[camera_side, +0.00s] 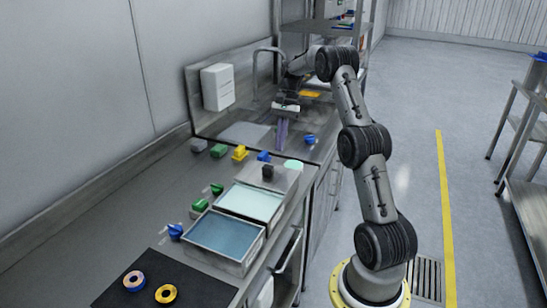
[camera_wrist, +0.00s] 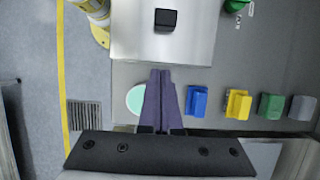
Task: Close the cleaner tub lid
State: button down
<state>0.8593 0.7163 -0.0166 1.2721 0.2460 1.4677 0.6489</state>
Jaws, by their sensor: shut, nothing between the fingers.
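Two open steel tubs stand on the counter in the side view. One holds dark blue liquid (camera_side: 225,235), the other pale mint liquid (camera_side: 250,203); I cannot tell which is the cleaner. A flat steel lid with a black knob (camera_side: 268,172) lies just behind the pale tub. The wrist view shows this steel lid (camera_wrist: 135,35) and its black knob (camera_wrist: 165,20) at the top. My gripper (camera_side: 282,148) has purple fingers, shut and empty, pointing down behind the lid. In the wrist view its fingertips (camera_wrist: 160,72) are below the lid's edge, apart from the knob.
A mint round piece (camera_wrist: 134,98) is beside the fingers. Blue (camera_wrist: 196,100), yellow (camera_wrist: 238,104), green (camera_wrist: 271,106) and grey (camera_wrist: 301,108) pieces line the wall side. A black mat (camera_side: 120,270) with two rings lies in front. A tap (camera_side: 268,50) stands behind.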

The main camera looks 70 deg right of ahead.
jog(key=a+f, duration=0.1)
jog(key=a, duration=0.1)
jog(key=a+f, duration=0.1)
jog(key=a, duration=0.1)
jog(key=shift+f, duration=0.35)
jog(key=shift+a, duration=0.6)
jog(key=a, duration=1.3)
